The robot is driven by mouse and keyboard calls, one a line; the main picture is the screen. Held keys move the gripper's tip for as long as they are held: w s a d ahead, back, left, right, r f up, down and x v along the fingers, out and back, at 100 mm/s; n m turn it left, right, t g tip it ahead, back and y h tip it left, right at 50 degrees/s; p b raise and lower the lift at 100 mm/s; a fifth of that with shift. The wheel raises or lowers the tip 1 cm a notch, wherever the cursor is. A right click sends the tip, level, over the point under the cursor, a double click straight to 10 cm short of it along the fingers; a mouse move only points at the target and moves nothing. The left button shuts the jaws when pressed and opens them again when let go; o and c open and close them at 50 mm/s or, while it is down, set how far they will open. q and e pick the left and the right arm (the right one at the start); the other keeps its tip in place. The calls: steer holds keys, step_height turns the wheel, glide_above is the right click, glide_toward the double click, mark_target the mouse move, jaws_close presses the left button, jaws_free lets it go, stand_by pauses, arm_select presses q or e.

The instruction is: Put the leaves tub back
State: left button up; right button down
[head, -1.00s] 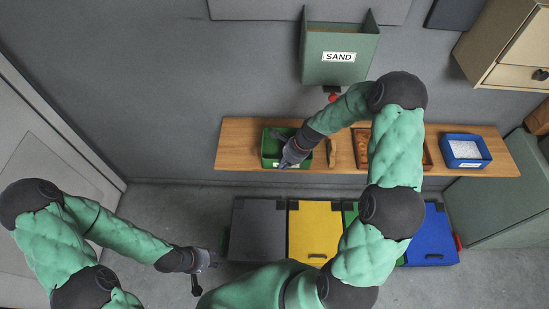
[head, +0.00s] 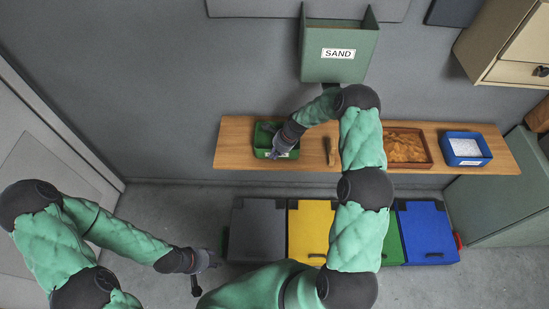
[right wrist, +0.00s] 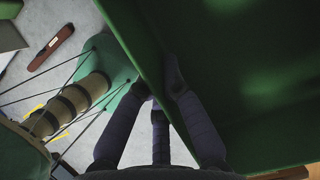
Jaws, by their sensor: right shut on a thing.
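A green tub (head: 263,142) is at the left part of the wooden shelf in the head view. A small white label shows on its front, too small to read. My right gripper (head: 283,150) is at its front right rim, shut on the wall. In the right wrist view my right gripper's fingers (right wrist: 163,95) straddle the green tub wall (right wrist: 215,75). The inside that shows looks dark green with no contents visible. Whether the tub rests on the shelf or hangs just above it, I cannot tell. My left gripper (head: 207,262) is low at the left, away from the shelf, its fingers unclear.
The wooden shelf (head: 232,145) also holds a brush-like tool (head: 330,152), a brown tray (head: 430,160) with orange-brown contents and a blue tub (head: 463,161) with white contents. A green SAND hopper (head: 338,75) hangs above. Grey, yellow, green and blue bins stand below.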

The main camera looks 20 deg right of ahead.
steer(key=shift+f, duration=1.3)
steer(key=shift+s+f, duration=0.1)
steer(key=c, duration=1.4)
jaws_free()
steer(key=v, duration=1.2)
steer(key=s+a+f+n+g, duration=0.1)
steer(key=s+a+f+n, duration=0.8)
steer(key=s+a, duration=0.25)
steer(key=s+a+n, duration=0.3)
steer(key=s+n, duration=0.1)
steer(key=s, duration=0.1)
steer(key=s+a+f+n, duration=0.1)
steer(key=s+a+n, duration=0.2)
steer(key=s+n, duration=0.1)
steer(key=s+a+f+n, duration=0.1)
steer(key=s+a+n, duration=0.2)
steer(key=s, duration=0.4)
steer(key=shift+a+n+g+p, duration=0.3)
steer(key=shift+a+n+p, duration=0.1)
steer(key=shift+a, duration=0.15)
